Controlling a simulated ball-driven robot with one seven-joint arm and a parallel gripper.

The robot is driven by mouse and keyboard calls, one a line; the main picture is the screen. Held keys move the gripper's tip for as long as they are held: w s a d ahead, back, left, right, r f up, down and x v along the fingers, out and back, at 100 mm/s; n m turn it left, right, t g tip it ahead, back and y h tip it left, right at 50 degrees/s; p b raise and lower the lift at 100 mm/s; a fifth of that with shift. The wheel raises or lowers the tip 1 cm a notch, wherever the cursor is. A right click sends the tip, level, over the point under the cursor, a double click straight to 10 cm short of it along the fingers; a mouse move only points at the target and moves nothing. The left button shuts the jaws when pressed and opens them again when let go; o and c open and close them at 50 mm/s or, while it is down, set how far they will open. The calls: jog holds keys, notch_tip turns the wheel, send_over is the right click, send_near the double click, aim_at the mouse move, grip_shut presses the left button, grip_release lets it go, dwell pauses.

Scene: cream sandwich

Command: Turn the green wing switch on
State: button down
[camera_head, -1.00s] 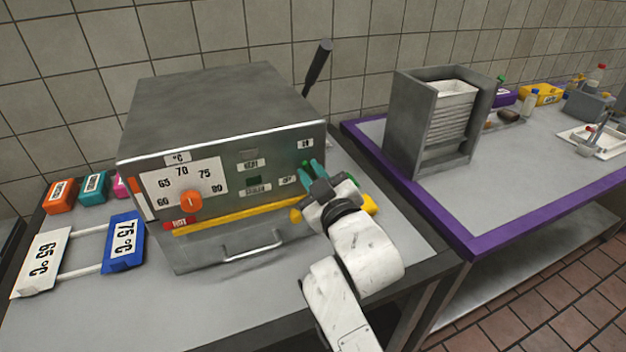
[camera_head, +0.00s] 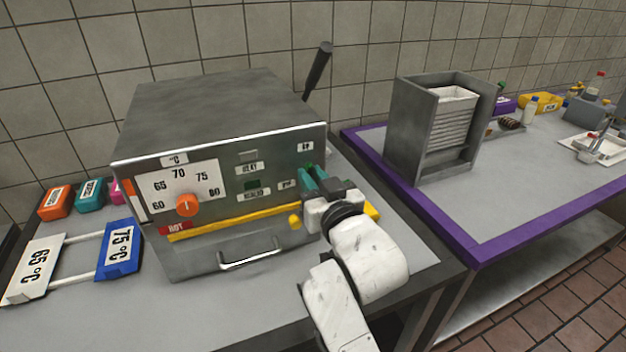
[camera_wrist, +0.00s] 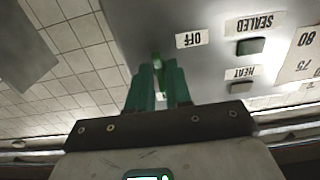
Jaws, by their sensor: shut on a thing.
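The green wing switch (camera_wrist: 156,62) is on the right part of the steel machine's front panel (camera_head: 215,245), beside the OFF label (camera_wrist: 193,39). In the wrist view its green tip shows between my fingertips. My gripper (camera_head: 309,178) has teal fingers and is at the switch, shut on it. In the wrist view the fingers (camera_wrist: 158,78) lie on both sides of the switch, and most of it is hidden between them. In the head view the fingers cover most of the switch. Its exact angle is hard to tell.
The panel also holds an orange dial (camera_head: 187,205) and a yellow bar (camera_head: 235,222). A black lever (camera_head: 318,66) rises behind the machine. Coloured blocks and a 75°C tag (camera_head: 119,249) lie at left. A steel rack (camera_head: 405,130) stands on the purple-edged table (camera_head: 490,245) at right.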

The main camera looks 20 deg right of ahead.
jog(key=shift+f, duration=0.15)
jog(key=c, duration=1.2)
grip_release()
jog(key=shift+s, duration=0.1)
jog(key=s+b, duration=0.1)
jog(key=s, duration=0.9)
jog(key=shift+s, duration=0.3)
jog(key=s+d+f+g+h, duration=0.1)
jog(key=s+d+f+g, duration=0.25)
jog(key=f, duration=0.65)
jog(key=s+d+f+g, duration=0.3)
jog(key=s+f+g, duration=0.2)
jog(key=f, duration=0.5)
jog(key=s+f+g, duration=0.2)
jog(key=s+f, duration=0.2)
jog(key=s, duration=0.2)
jog(key=s+d+f+g, duration=0.1)
jog(key=s+f+g, duration=0.2)
jog(key=s, duration=0.3)
jog(key=s+f+g, duration=0.3)
jog(key=s+f, duration=0.2)
jog(key=s, duration=0.2)
jog(key=shift+d+f+g+y, duration=0.25)
jog(key=shift+f+y, duration=0.15)
